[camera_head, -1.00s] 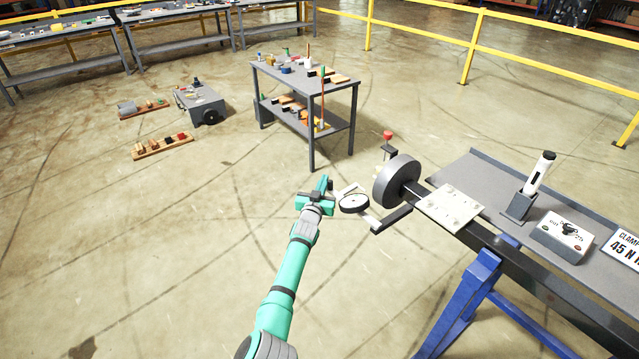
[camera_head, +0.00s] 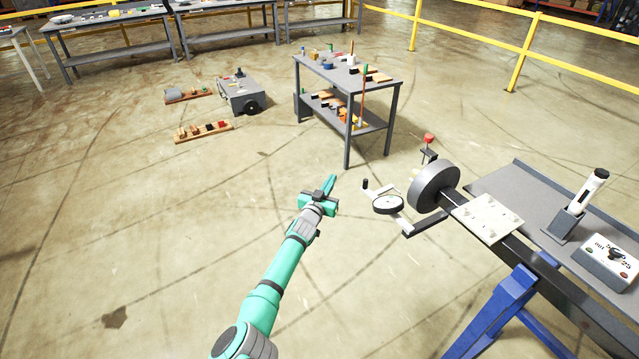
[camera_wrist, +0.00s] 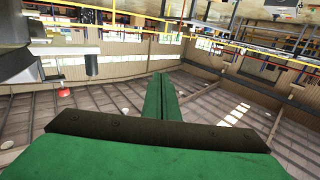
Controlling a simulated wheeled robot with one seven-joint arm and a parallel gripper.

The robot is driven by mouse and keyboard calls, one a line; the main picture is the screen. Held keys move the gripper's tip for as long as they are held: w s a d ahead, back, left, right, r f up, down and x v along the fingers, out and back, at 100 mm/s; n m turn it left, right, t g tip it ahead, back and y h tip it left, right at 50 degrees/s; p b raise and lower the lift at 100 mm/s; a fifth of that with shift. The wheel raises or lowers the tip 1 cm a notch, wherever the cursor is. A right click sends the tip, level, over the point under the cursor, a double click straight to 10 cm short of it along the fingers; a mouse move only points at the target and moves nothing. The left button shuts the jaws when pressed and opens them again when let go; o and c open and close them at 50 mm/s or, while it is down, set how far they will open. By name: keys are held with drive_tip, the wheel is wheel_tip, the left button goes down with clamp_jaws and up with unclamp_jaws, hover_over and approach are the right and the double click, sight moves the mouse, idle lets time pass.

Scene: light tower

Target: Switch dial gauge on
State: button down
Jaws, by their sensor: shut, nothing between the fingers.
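My gripper (camera_head: 331,186) is shut and empty, its green fingers pointing up and away, in open air left of the blue-legged bench. In the wrist view its fingers (camera_wrist: 162,97) are pressed together with nothing between them. A small round disc with a dark rim and pale face (camera_head: 388,204), which may be the dial gauge, sits on a light bracket right of my gripper, apart from it. A white-topped grey box (camera_head: 606,262) with a black knob, printed marks and small coloured buttons is on the bench at far right. I cannot read any gauge's state.
A white-and-black handheld device (camera_head: 588,190) stands in a holder. A grey two-level table (camera_head: 347,85) stands behind.

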drive_tip(key=shift+s+a, duration=0.1)
drive_tip(key=shift+a, duration=1.85)
